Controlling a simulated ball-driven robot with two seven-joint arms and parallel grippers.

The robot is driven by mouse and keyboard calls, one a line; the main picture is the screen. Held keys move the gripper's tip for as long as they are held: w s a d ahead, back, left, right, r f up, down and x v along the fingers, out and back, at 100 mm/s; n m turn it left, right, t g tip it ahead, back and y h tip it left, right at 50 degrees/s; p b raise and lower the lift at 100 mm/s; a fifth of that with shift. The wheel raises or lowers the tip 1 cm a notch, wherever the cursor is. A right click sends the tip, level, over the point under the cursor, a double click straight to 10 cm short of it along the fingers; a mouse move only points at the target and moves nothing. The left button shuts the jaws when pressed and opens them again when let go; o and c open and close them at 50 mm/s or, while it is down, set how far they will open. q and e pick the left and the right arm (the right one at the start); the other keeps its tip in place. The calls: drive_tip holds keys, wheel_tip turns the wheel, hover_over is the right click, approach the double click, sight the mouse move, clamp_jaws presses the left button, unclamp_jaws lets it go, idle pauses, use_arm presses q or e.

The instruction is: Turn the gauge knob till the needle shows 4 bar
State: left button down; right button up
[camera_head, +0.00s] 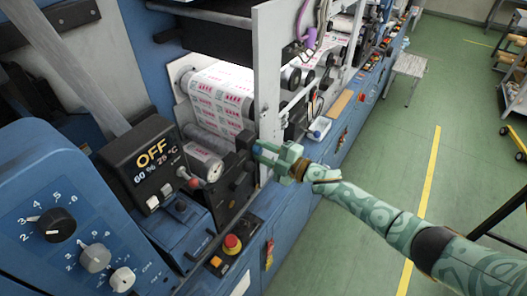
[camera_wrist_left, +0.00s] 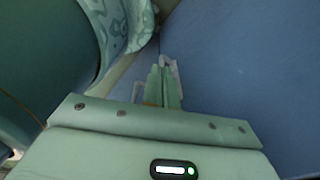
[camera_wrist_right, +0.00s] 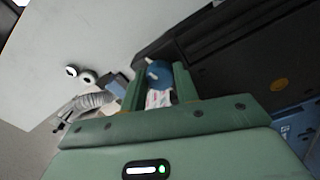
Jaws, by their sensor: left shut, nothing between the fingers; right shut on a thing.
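The blue gauge knob (camera_wrist_right: 158,73) sits between the two fingers of my right gripper (camera_wrist_right: 157,86) in the right wrist view. In the head view my right gripper (camera_head: 262,153) reaches in from the right against the dark block beside the printed web, shut on the knob and mostly covering it. A small round whitish dial (camera_head: 213,172), probably the gauge, stands just left of that block; its needle is too small to read. My left gripper (camera_wrist_left: 166,85) is shut and empty in the left wrist view, beside a plain blue surface. It is not in the head view.
A blue panel with several rotary knobs (camera_head: 57,225) fills the lower left. A black display (camera_head: 150,160) reads OFF. A red emergency button (camera_head: 232,243) sits below the dark block. A white upright plate (camera_head: 268,75) stands behind my right gripper.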

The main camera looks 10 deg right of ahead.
drive_tip(key=o, duration=0.7)
drive_tip(key=shift+d, duration=0.1)
drive_tip(key=v, duration=1.6)
drive_tip(key=shift+s+d, duration=0.1)
drive_tip(key=shift+s, duration=0.05)
